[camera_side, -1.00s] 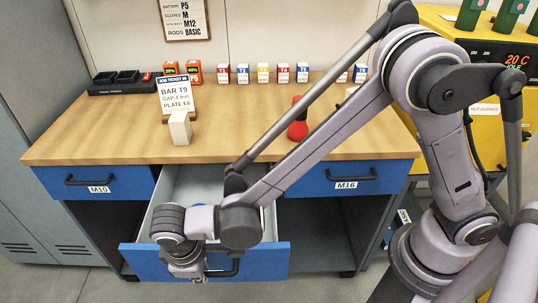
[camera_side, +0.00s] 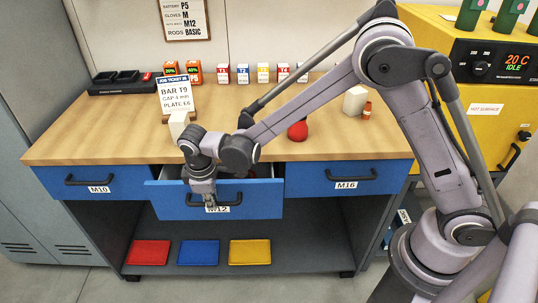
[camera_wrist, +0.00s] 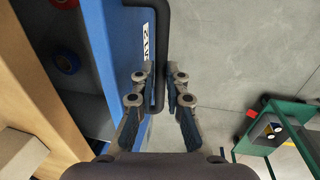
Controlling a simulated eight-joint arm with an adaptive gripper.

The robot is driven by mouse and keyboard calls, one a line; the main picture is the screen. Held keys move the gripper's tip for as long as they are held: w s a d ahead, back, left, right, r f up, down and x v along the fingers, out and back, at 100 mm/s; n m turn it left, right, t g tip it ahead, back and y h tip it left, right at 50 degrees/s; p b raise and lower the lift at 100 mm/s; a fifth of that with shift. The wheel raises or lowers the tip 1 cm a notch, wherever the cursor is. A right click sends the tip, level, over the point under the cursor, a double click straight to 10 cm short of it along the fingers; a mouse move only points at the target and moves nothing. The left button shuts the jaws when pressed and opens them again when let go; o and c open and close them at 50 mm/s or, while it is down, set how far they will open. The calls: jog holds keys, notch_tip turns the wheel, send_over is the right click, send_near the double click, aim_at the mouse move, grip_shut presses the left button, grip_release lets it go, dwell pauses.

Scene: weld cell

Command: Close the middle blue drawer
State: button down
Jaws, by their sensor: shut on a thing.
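The middle blue drawer (camera_side: 258,200), labelled M12, stands partly open, its front jutting out between the M10 and M16 drawers. A narrow strip of its inside shows behind the front. My gripper (camera_side: 210,198) is at the drawer's black handle. In the wrist view, the two fingers (camera_wrist: 158,80) lie on either side of the handle (camera_wrist: 162,25) and are shut on it. In that view the blue drawer front (camera_wrist: 112,55) is just left of the fingers. A red roll (camera_wrist: 66,61) and a blue roll lie inside the drawer.
The M10 drawer (camera_side: 120,183) and M16 drawer (camera_side: 310,176) are shut. Red, blue and yellow trays (camera_side: 250,252) lie on the shelf below. The worktop (camera_side: 100,130) holds a job ticket, a pale block (camera_side: 178,124) and a red object (camera_side: 298,131).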

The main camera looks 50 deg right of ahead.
jog(key=w+d, duration=0.6)
jog(key=shift+w+d, duration=0.1)
jog(key=shift+d, duration=0.05)
jog(key=c, duration=1.4)
grip_release()
jog(key=shift+o, duration=0.2)
jog(key=s+a, duration=2)
notch_tip(320, 180, up, 7)
jog(key=s+a, duration=0.1)
jog(key=shift+r, duration=0.2)
